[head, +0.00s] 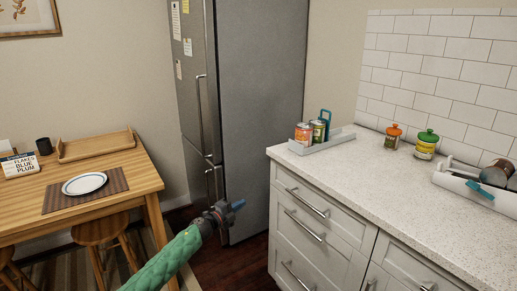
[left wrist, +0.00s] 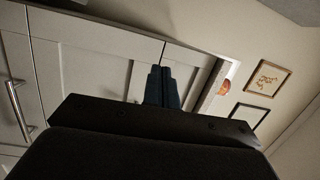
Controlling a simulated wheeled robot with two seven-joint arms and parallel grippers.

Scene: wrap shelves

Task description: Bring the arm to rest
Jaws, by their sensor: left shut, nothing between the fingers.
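My left arm, in a green quilted sleeve, comes in from the bottom of the head view. Its gripper (head: 238,204) is in front of the grey fridge, left of the counter's drawers, and holds nothing. In the left wrist view the two dark fingers (left wrist: 162,87) are together with nothing between them, and pale cabinet fronts show behind them. My right gripper is in neither view.
The counter (head: 330,171) at the right bears a grey tray (head: 318,145) with cans, two lidded jars (head: 426,145) and a white caddy (head: 470,184). A wooden table (head: 105,208) with a plate (head: 85,184) stands at the left. Dark floor lies between.

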